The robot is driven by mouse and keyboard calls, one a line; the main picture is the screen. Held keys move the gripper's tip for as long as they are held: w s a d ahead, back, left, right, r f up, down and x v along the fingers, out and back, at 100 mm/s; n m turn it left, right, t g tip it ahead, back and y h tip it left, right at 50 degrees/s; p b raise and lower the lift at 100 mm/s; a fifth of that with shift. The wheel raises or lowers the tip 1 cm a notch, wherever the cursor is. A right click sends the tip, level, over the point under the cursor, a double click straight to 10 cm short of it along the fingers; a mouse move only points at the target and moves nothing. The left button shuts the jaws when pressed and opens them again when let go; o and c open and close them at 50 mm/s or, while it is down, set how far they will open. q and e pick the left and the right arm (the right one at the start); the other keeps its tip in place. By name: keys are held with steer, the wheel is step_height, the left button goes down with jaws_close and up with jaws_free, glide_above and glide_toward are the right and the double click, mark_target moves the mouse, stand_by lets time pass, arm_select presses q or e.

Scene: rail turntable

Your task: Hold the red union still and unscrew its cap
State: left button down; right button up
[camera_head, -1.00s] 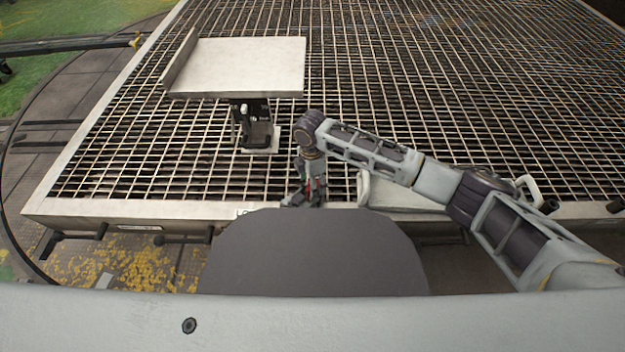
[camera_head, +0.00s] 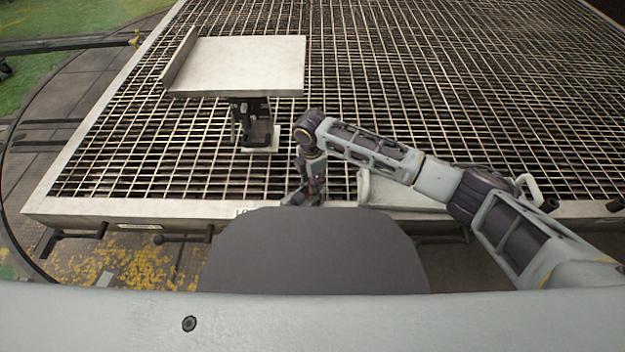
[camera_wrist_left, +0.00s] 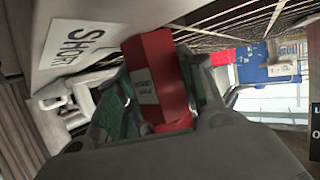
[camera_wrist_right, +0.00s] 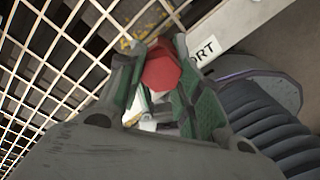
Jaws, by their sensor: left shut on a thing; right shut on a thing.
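The red union's body (camera_wrist_left: 158,80) is a red block with a pale printed label. It sits between the green-padded fingers of my left gripper (camera_wrist_left: 155,88), which is shut on it. In the right wrist view, a red faceted cap (camera_wrist_right: 161,68) sits between the green-padded fingers of my right gripper (camera_wrist_right: 160,82), which is shut on it. In the head view my right gripper (camera_head: 306,190) points down at the near edge of the grating, with a small bit of red showing there. My left gripper is hidden in the head view. The joint between cap and body cannot be made out.
A metal grating table (camera_head: 440,110) with a pale frame spreads ahead. A flat plate on a black stand (camera_head: 240,66) rises from it at the left. A "SHORT" label (camera_wrist_left: 78,45) marks the near frame edge. A pale handled object (camera_head: 400,190) lies by the right forearm.

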steer(key=shift+d+n, duration=0.1)
steer(key=shift+n, duration=2.4)
steer(key=shift+n, duration=0.4)
steer(key=shift+s+d+n, duration=0.1)
steer(key=shift+n, duration=2.5)
steer(key=shift+d+n, duration=0.15)
steer(key=shift+n, duration=2.85)
steer(key=shift+n, duration=0.3)
steer(key=shift+n, duration=2.4)
